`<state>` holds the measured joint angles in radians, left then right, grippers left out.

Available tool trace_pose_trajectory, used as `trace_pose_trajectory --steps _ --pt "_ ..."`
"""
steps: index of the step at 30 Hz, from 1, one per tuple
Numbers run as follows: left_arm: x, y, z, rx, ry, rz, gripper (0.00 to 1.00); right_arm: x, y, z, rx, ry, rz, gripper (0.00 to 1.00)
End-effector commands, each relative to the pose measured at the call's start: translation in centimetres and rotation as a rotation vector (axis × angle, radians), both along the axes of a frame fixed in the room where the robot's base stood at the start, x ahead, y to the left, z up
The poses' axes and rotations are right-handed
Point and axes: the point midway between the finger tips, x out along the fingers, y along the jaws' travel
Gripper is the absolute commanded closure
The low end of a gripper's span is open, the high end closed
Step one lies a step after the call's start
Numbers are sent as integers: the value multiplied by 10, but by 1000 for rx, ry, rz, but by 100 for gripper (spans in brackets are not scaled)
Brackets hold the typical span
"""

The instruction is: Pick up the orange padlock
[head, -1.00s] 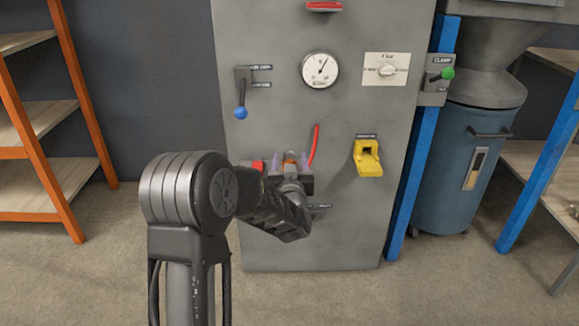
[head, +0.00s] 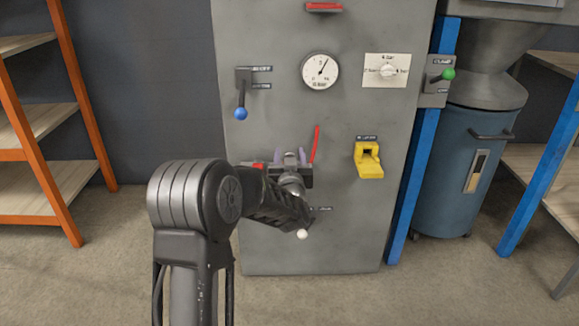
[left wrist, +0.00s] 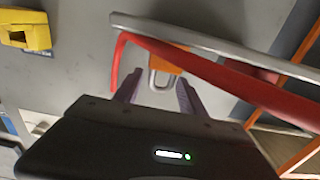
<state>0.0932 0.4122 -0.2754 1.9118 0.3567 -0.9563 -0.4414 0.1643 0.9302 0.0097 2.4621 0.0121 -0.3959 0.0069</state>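The orange padlock (left wrist: 170,66) shows in the left wrist view, with its silver shackle towards my gripper. A red curved bar crosses beside it, and part of its body is covered. My left gripper (left wrist: 158,86) is open; its two purple fingers point at the padlock, with the shackle showing in the gap between them. I cannot tell whether the fingers reach around it. In the head view my left gripper (head: 290,158) is in front of the grey cabinet's lower middle, and the padlock is hidden there. My right gripper is in neither view.
The red bar (left wrist: 215,75) and a silver rail (left wrist: 190,37) run close to my fingers. Shelves stand left.

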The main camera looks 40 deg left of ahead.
Motion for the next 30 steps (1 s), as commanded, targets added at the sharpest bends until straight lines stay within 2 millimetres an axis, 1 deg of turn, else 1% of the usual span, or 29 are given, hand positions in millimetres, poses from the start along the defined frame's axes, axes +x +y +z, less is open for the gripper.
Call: trace_pose_trajectory --steps 1,2,17,27,30 --pt "0 0 0 0 0 0 57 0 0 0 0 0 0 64" --pt "0 0 0 0 0 0 59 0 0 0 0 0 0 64" --pt "0 0 0 0 0 0 100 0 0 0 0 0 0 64" --pt "0 0 1 1 -1 0 100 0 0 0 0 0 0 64" --pt "0 0 5 0 -2 0 100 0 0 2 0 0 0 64"
